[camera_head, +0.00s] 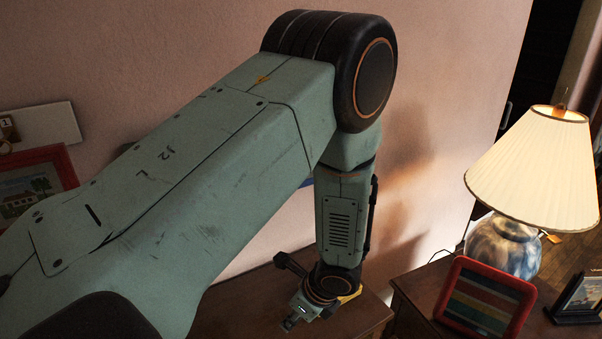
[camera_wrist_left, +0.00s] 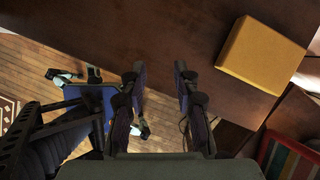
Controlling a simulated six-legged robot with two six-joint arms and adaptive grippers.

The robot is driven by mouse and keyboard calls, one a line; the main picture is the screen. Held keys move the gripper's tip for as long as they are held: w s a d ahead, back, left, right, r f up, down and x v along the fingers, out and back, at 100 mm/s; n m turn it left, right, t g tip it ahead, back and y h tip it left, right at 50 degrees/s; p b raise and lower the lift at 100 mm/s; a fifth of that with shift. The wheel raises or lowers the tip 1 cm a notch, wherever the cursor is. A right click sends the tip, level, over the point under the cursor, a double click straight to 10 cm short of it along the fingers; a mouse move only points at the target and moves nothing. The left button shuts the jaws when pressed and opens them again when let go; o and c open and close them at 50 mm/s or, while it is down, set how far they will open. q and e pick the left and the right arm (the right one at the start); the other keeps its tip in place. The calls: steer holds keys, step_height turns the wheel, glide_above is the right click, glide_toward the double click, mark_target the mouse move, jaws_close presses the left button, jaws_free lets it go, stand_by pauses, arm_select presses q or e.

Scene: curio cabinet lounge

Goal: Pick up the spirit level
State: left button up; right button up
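I cannot make out a sure spirit level in either view. A plain yellow block (camera_wrist_left: 262,57) lies on the dark wooden table at the upper right of the left wrist view; its type is unclear. A bit of yellow (camera_head: 352,294) also shows behind my wrist in the head view. My left gripper (camera_wrist_left: 160,72) points down over the table edge, its two fingers apart with nothing between them. The block is to the right of the fingers, clear of them. In the head view my left arm hides much of the table and the fingertips. My right gripper is not in view.
The brown table (camera_head: 245,303) stands against a pink wall. A second table at the right holds a lit lamp (camera_head: 535,170), a red-framed striped picture (camera_head: 486,297) and a small dark frame (camera_head: 578,300). A red-framed picture (camera_head: 38,185) is at the left.

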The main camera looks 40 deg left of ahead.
arm_select(q)
steer(key=w+a+r+m+t+y+p, duration=0.25)
steer(key=w+r, duration=0.45)
steer(key=r, duration=0.5)
steer(key=w+a+r+m+t+y+p, duration=0.1)
steer(key=w+r+m+t+y, duration=0.2)
steer(key=w+r, duration=0.7)
steer(key=w+a+r+m+t+y+p, duration=0.25)
steer(key=w+r+t, duration=0.2)
steer(key=r, duration=0.95)
steer(key=shift+n+g+y, duration=0.3)
steer(key=shift+n+g, duration=0.1)
steer(key=shift+n, duration=0.1)
steer(key=p+x, duration=0.1)
steer(key=x, duration=0.3)
steer(key=p+x, duration=0.1)
steer(key=x, duration=0.3)
steer(key=shift+w+d+r, duration=0.2)
steer(key=shift+w+d, duration=0.05)
steer(key=shift+w, duration=0.1)
steer(key=shift+d, duration=0.15)
steer(key=shift+c, duration=0.4)
steer(key=shift+w+d, duration=0.1)
steer(key=shift+d, duration=0.05)
steer(key=c, duration=0.3)
steer(key=shift+a, duration=0.2)
jaws_close()
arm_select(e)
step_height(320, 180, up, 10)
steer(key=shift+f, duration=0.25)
